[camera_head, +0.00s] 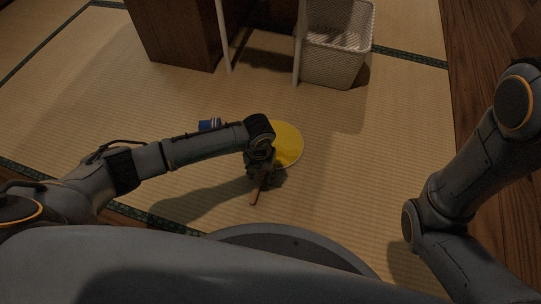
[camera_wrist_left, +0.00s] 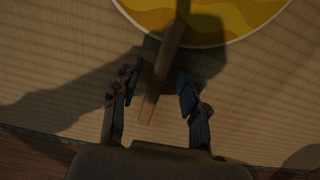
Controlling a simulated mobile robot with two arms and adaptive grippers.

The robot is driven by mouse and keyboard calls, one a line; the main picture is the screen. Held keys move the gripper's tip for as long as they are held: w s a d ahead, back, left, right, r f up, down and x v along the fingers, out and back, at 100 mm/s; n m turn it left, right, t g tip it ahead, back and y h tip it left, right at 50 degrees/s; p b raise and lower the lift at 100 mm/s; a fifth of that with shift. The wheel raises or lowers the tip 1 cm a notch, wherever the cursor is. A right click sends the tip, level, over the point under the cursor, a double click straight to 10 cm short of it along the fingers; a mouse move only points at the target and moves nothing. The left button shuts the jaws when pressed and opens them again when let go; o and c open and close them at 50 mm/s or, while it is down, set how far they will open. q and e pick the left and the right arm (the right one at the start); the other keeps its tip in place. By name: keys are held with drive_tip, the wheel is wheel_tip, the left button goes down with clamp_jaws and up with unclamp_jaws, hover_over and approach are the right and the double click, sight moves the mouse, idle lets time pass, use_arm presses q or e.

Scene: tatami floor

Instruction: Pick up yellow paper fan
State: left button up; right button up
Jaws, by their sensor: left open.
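The yellow paper fan (camera_head: 289,143) lies on the tatami floor in the head view, with its round yellow face partly behind my left wrist. Its brown wooden handle (camera_head: 256,192) points toward me. In the left wrist view the yellow face (camera_wrist_left: 205,20) is at the top, and the handle (camera_wrist_left: 158,85) runs down between the two fingers. My left gripper (camera_head: 262,176) is over the handle, and its open fingers also show in the left wrist view (camera_wrist_left: 158,82), one on each side of the handle. I cannot tell the height gap. My right gripper is not in view.
A small blue object (camera_head: 209,125) lies on the tatami just behind my left forearm. A white woven basket (camera_head: 336,57) and a dark wooden cabinet (camera_head: 176,35) stand at the back. White legs (camera_head: 223,38) rise between them. The tatami right of the fan is clear.

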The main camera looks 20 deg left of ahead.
use_arm(q)
drive_tip(key=shift+c, duration=0.3)
clamp_jaws()
